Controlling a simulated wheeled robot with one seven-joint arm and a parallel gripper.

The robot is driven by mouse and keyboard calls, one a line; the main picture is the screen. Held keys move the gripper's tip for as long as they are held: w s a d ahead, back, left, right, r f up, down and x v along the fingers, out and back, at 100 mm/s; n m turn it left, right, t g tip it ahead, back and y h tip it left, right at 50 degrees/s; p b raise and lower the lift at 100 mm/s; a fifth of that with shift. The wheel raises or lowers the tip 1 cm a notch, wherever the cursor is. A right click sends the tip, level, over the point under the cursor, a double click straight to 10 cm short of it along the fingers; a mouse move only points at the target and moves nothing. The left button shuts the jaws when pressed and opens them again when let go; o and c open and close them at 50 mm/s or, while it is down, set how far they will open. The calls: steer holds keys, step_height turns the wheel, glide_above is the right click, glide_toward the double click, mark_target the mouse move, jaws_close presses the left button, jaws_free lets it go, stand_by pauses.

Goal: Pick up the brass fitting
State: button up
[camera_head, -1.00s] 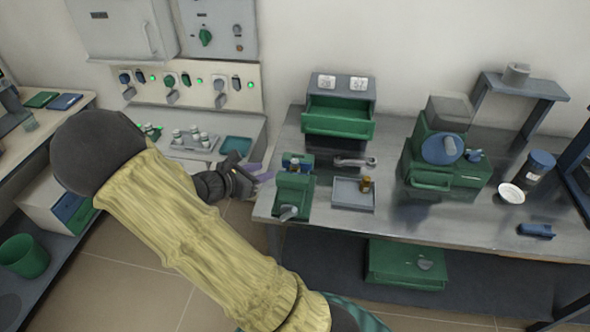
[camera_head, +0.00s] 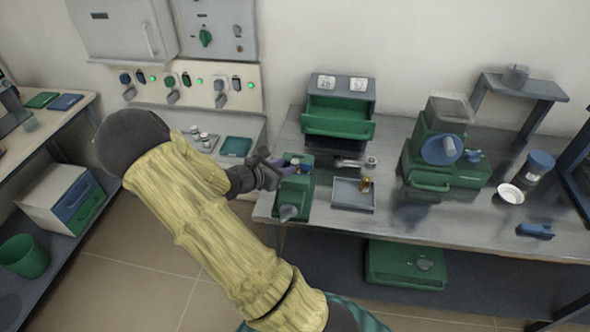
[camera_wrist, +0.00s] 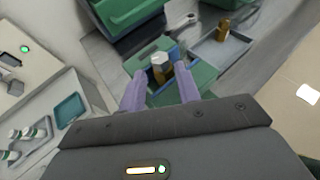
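The green vise (camera_head: 294,190) stands at the left end of the steel bench. In the wrist view, a brass-coloured fitting with a pale top (camera_wrist: 159,68) stands in the vise (camera_wrist: 150,52). A second brass-coloured piece (camera_wrist: 222,30) stands upright in the grey tray (camera_wrist: 235,48) to the right; it also shows in the head view (camera_head: 366,184). My gripper (camera_head: 280,172) is at the vise. In the wrist view its purple fingers (camera_wrist: 160,78) are apart, one on each side of the fitting in the vise. Contact cannot be told.
A green drawer cabinet (camera_head: 338,118) stands behind the vise. A wrench (camera_head: 352,162) lies behind the tray. A green machine with a blue disc (camera_head: 440,160) stands further right. Small bottles (camera_head: 200,137) and a teal tray (camera_head: 236,146) are on the left counter.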

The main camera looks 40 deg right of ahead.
mark_target(292, 164)
steer(key=x, duration=0.3)
steer(key=shift+d+f, duration=0.1)
steer(key=shift+f, duration=0.05)
stand_by(0.3)
jaws_close()
step_height(292, 164, up, 10)
stand_by(0.5)
stand_by(0.7)
